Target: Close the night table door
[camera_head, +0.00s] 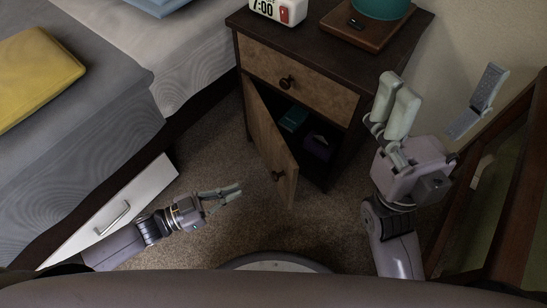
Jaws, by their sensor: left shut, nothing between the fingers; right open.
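The night table (318,60) has a dark top and a lighter drawer front with a round knob; the drawer is shut. Its wooden door (270,137) is hinged at the left and stands open, swung out toward me, with a round knob (278,175) near its free edge. My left gripper (238,189) is shut and empty, to the left of the door's lower free end and apart from it. My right gripper (437,100) is open and empty, raised at the right of the night table with its fingers spread.
Inside the cabinet are a teal item (294,119) and a purple item (317,147). A clock (278,10) and a teal object on a wooden tray (352,36) stand on top. The bed (60,140) with a white drawer (140,195) is at left, a wooden frame (490,190) at right.

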